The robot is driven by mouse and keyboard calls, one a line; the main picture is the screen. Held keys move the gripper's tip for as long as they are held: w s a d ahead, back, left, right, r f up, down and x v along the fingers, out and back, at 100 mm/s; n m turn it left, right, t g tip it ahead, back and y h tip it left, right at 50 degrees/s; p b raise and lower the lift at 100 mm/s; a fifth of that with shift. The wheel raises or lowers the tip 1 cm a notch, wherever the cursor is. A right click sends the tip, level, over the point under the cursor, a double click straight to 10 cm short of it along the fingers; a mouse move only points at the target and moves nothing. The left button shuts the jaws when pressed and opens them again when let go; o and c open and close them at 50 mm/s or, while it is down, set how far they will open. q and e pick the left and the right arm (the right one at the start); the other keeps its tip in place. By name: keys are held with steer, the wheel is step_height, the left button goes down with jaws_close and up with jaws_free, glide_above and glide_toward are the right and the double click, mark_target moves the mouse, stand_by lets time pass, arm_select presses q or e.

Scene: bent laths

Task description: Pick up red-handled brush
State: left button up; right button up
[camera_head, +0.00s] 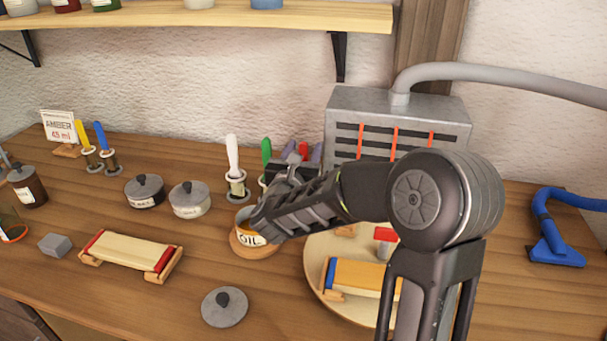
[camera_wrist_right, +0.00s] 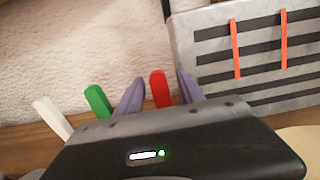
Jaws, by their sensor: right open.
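The red-handled brush (camera_head: 303,149) stands upright at the back of the bench, mostly hidden by my right gripper (camera_head: 302,155). In the right wrist view its red handle (camera_wrist_right: 160,89) shows between the two purple fingers of my right gripper (camera_wrist_right: 158,92). The fingers are open, one on each side of the handle, with visible gaps. The brush's lower part is hidden behind the gripper body. My left gripper is not in view.
Green-handled (camera_head: 266,150) and white-handled (camera_head: 232,155) brushes stand just left. A grey slotted heater box (camera_head: 345,105) is close behind on the right. The oil pot (camera_head: 247,239) sits below my right wrist. A lath clamp (camera_head: 355,275) rests on a round board.

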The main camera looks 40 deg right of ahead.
steer(key=x, duration=0.2)
steer(key=shift+w+d, duration=0.15)
steer(key=shift+d, duration=0.05)
steer(key=shift+c, duration=0.3)
jaws_close()
stand_by(0.4)
